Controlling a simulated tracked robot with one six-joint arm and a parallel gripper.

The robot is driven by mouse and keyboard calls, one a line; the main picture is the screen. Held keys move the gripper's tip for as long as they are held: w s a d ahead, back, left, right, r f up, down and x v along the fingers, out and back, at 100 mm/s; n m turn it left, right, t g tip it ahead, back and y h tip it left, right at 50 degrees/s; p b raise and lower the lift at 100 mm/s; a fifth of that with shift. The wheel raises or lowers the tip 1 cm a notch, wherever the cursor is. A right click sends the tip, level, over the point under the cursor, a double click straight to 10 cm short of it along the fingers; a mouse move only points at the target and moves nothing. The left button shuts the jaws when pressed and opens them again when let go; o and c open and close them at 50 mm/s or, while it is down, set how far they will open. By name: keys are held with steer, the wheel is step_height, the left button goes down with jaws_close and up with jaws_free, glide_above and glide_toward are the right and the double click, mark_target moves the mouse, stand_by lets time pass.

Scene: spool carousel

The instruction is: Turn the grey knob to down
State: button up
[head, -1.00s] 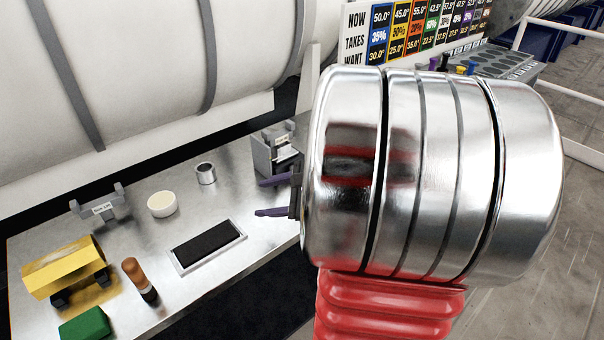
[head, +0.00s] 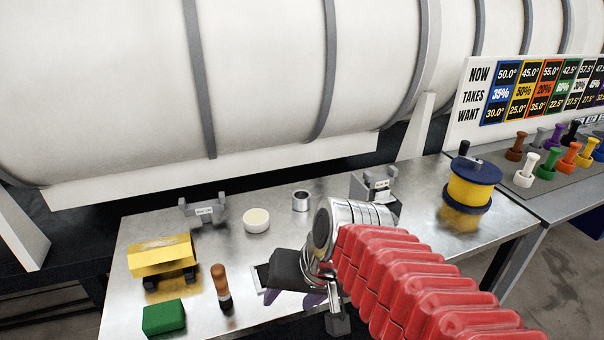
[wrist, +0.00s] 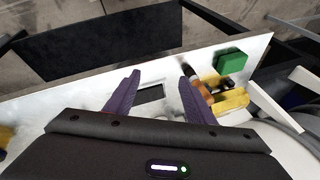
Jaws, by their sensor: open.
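In the head view, a small grey peg-like knob (head: 541,137) stands among coloured ones on the grey panel (head: 508,181) at the far right. It is small, and I cannot tell for sure that it is the grey knob or which way it points. My gripper (head: 294,298) is over the front middle of the metal table, well left of the panel. In the wrist view, its two purple fingers (wrist: 159,73) are apart with nothing between them. The knob does not show in the wrist view.
The metal table (head: 360,270) holds a yellow block (head: 162,257), green block (head: 164,317), brown-handled tool (head: 221,283), white bowl (head: 256,220), metal cup (head: 301,201), grey brackets (head: 202,209) and yellow spool (head: 472,187). A large white cylinder (head: 270,80) runs behind. A number board (head: 475,105) stands above the panel.

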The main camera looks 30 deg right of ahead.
steer(key=shift+s+a+r+n+t+h, duration=0.15)
steer(key=shift+s+r+n+h, duration=0.25)
steer(key=shift+n, duration=0.4)
steer(key=shift+s+a+r+n+t+h, duration=0.1)
steer(key=shift+s+r+n+t+h, duration=0.15)
steer(key=shift+r+n, duration=0.45)
steer(key=shift+s+a+r+n+t+h, duration=0.1)
steer(key=shift+s+r+n+t+h, duration=0.2)
steer(key=shift+n, duration=0.6)
